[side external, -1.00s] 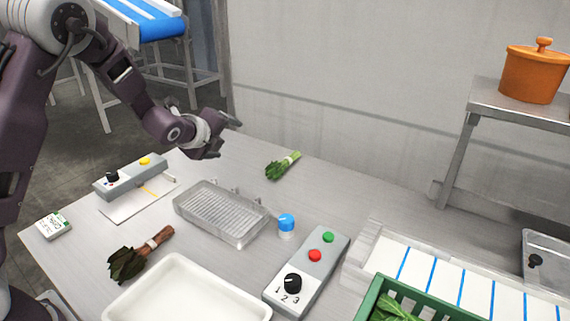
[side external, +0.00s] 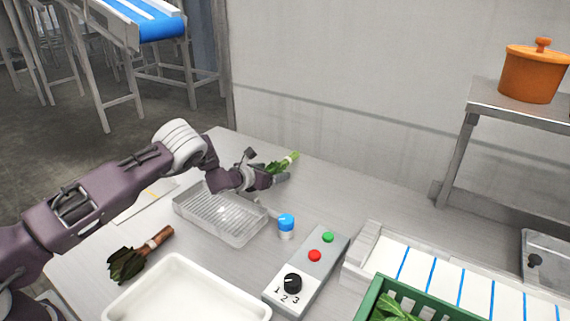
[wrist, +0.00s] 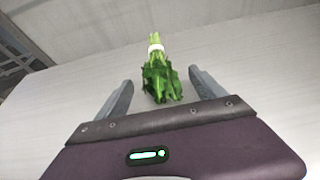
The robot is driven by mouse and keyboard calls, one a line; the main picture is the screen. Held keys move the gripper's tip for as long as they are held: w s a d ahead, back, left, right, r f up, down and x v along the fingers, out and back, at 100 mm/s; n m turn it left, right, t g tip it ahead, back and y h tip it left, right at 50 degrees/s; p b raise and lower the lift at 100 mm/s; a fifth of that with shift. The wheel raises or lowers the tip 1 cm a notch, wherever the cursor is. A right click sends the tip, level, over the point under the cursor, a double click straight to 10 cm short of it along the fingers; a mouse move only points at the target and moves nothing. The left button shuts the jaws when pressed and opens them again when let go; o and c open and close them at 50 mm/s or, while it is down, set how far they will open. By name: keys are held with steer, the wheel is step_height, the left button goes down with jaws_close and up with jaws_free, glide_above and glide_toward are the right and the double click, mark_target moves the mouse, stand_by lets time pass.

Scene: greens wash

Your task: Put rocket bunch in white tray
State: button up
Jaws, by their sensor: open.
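A green leafy bunch with a white band (side external: 283,163) lies at the back of the table; it also shows in the wrist view (wrist: 158,80). My gripper (side external: 268,166) is open at this bunch. In the wrist view its two fingers (wrist: 160,78) stand to either side of the leaves, with gaps. The stems and band point away from my palm. The white tray (side external: 184,262) is empty at the front of the table. A darker leafy bunch with a brown stem end (side external: 130,262) lies left of the tray.
A clear ribbed tray (side external: 235,232) sits below my wrist. A blue-capped jar (side external: 286,226) and a grey control box (side external: 315,270) stand right of it. A green crate of greens (side external: 372,297) and a white-and-blue-striped surface (side external: 430,272) are at right.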

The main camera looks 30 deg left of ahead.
steer(key=shift+w+f, duration=0.2)
steer(key=shift+w, duration=0.25)
steer(key=shift+c, duration=0.2)
steer(key=c, duration=1.6)
steer(key=shift+r, duration=0.3)
step_height(320, 180, up, 9)
steer(key=shift+r, duration=0.15)
steer(key=s+d+r, duration=0.1)
steer(key=s+r, duration=0.3)
steer(key=s, duration=0.3)
steer(key=s+d+r, duration=0.2)
steer(key=s+r, duration=0.3)
steer(key=s, duration=0.3)
steer(key=s+d+r, duration=0.2)
steer(key=s+r, duration=0.2)
steer(key=s, duration=0.3)
steer(key=shift+s+r, duration=0.35)
steer(key=shift+r, duration=0.05)
